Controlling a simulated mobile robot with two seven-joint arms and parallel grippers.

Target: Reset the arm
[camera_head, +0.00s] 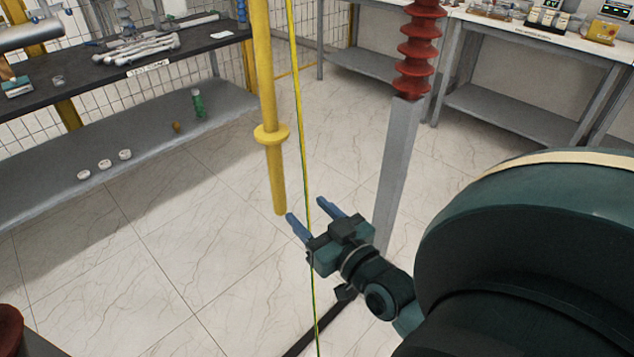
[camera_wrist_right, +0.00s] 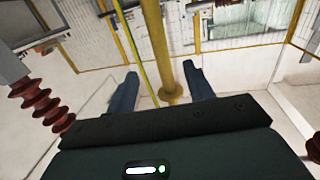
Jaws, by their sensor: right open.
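My right gripper (camera_head: 312,214) reaches in from the lower right of the head view, with its two blue fingers spread apart and nothing between them. It also shows in the right wrist view (camera_wrist_right: 159,88), with its fingers apart. A yellow pole with a round collar (camera_head: 272,134) hangs upright just beyond the fingertips in the head view. In the right wrist view the yellow pole (camera_wrist_right: 157,45) appears between the fingers but farther off. A thin yellow-green cable (camera_head: 300,110) runs vertically past the gripper; contact cannot be told. My left gripper is not in view.
A red ribbed insulator (camera_head: 418,50) stands on a grey post (camera_head: 397,150) right of the gripper. A dark workbench with tools (camera_head: 170,60) and a lower shelf (camera_head: 130,135) is at left. White-topped benches (camera_head: 540,40) stand at back right. The tiled floor between is clear.

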